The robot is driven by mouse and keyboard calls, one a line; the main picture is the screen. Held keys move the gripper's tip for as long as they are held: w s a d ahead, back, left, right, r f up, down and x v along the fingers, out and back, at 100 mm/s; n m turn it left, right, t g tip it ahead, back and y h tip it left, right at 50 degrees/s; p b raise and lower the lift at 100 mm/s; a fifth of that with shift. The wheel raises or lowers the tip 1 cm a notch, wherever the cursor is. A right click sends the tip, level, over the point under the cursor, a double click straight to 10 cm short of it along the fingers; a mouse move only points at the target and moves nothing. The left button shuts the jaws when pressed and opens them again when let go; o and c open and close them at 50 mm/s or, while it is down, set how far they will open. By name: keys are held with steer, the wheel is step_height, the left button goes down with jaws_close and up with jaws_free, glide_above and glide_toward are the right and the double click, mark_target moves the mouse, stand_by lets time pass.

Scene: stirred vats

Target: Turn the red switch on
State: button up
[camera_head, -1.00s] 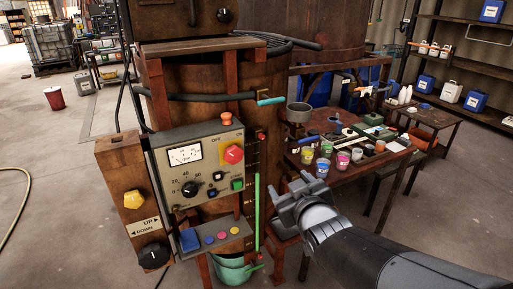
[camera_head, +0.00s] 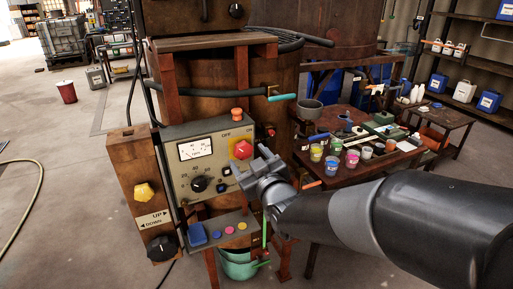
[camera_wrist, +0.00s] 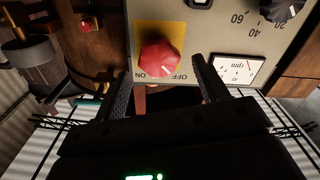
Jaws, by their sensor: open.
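The red switch (camera_head: 241,149) is a faceted red knob on a yellow plate, on the front of a beige control panel (camera_head: 178,135). The wrist view shows the red switch (camera_wrist: 161,58) upside down, with ON and OFF lettering beside it. Its white mark points toward OFF. My gripper (camera_head: 254,163) is just in front of the panel, low and right of the switch in the head view. In the wrist view my gripper (camera_wrist: 160,68) has its two fingers apart, one on either side of the knob's near edge. Nothing is between them. I cannot tell whether they touch the knob.
A table of paint cups (camera_head: 333,165) stands to the right. A teal-tipped lever (camera_head: 282,97) sticks out above.

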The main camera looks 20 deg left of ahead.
mark_target(244, 152)
steer(key=shift+x, duration=1.7)
steer(key=c, duration=1)
